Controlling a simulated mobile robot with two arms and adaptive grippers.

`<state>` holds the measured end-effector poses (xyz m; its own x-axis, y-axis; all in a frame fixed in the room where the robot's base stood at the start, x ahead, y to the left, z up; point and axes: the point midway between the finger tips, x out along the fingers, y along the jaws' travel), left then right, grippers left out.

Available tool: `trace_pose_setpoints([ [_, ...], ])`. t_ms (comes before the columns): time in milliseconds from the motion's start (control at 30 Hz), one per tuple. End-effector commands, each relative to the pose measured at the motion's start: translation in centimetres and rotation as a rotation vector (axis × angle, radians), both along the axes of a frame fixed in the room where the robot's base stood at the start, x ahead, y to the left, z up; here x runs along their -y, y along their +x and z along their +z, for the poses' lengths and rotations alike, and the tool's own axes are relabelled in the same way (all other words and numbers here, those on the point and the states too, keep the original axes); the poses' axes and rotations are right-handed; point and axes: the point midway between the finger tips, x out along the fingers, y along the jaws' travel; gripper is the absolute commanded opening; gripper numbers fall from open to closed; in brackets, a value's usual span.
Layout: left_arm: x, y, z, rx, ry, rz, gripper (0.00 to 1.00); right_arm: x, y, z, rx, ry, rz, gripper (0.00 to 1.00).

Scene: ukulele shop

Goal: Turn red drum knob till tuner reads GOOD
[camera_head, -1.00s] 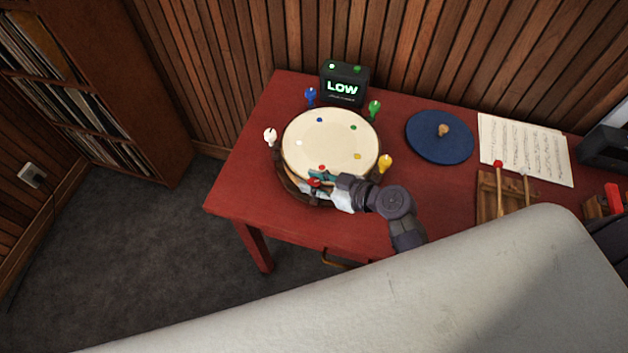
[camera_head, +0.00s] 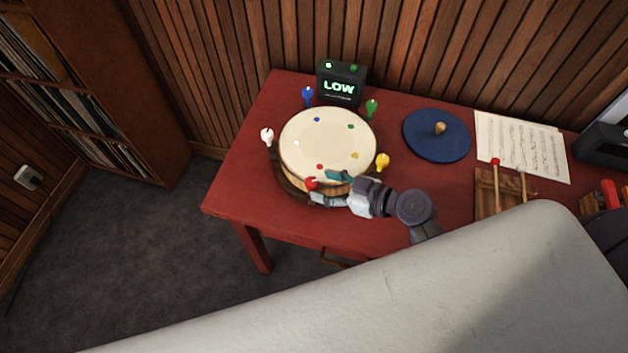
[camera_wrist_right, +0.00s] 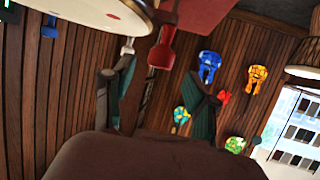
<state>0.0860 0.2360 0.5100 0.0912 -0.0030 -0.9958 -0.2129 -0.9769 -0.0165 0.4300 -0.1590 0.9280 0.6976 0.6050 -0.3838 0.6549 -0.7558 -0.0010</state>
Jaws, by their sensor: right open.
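The drum (camera_head: 325,145) has a cream skin and sits on the red table, with coloured knobs around its rim. The red knob (camera_head: 311,183) is at its near side; it also shows in the right wrist view (camera_wrist_right: 161,52), just beyond the fingers. My right gripper (camera_head: 321,187) is open beside the red knob, its fingers spread near it; in the right wrist view the open fingers (camera_wrist_right: 160,95) show with nothing held between them. The tuner (camera_head: 341,84) behind the drum reads LOW in green. My left gripper is not in view.
Blue (camera_head: 308,95), green (camera_head: 371,107), yellow (camera_head: 383,161) and white (camera_head: 267,136) knobs stand around the drum. A blue disc (camera_head: 436,136), sheet music (camera_head: 522,148) and mallets on a wooden tray (camera_head: 484,204) lie to the right. The table's left end (camera_head: 238,172) is clear.

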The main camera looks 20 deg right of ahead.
Motion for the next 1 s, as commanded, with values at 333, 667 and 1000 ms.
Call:
trace_pose_setpoints([
  [333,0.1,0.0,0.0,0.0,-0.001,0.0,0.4,3.9,-4.5,2.4,-0.001,-0.002,0.001,0.57],
  [667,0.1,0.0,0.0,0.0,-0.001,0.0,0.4,4.4,-5.2,2.9,0.001,0.001,0.001,0.57],
  [1000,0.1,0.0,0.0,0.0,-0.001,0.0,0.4,4.4,-5.2,2.9,0.001,0.001,0.001,0.57],
])
